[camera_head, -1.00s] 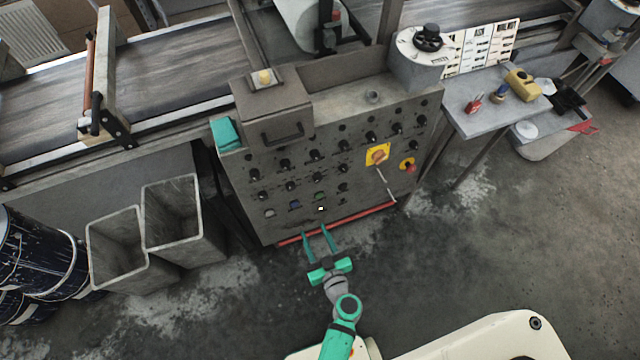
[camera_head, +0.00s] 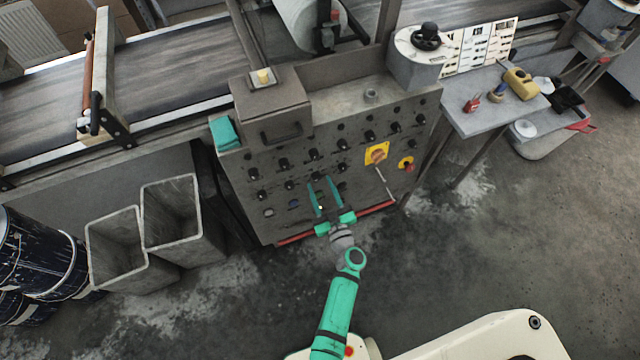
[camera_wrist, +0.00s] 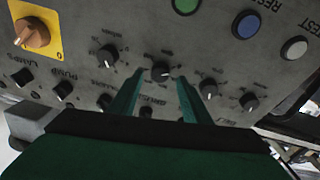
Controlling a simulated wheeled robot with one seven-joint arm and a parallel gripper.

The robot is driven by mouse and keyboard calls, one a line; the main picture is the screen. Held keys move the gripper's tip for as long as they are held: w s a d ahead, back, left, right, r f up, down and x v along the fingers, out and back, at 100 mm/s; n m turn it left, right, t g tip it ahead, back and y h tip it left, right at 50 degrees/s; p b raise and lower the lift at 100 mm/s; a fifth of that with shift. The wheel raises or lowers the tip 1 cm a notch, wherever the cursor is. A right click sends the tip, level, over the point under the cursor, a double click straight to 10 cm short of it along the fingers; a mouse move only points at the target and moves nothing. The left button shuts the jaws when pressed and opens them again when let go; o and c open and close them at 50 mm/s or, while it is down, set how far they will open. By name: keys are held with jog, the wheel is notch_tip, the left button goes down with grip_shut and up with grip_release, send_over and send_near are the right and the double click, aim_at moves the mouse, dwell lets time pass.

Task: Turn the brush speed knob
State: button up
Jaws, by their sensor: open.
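The grey control panel (camera_head: 270,222) carries rows of small black knobs with white pointer marks. In the wrist view, one black knob (camera_wrist: 160,72) lies between the fingertips of my gripper (camera_wrist: 160,80). Other black knobs flank it, one to the left (camera_wrist: 107,56) and one to the right (camera_wrist: 208,88). In the head view my gripper (camera_head: 321,181) is open and empty in front of the panel's lower middle. I cannot tell whether the fingers touch the knob.
Green (camera_wrist: 185,4), blue (camera_wrist: 246,24) and grey (camera_wrist: 294,47) buttons are close to the knobs. A red bar (camera_head: 290,240) runs along the panel's foot.

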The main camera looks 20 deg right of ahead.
jog(key=shift+w, duration=0.8)
jog(key=shift+c, duration=0.6)
jog(key=c, duration=0.9)
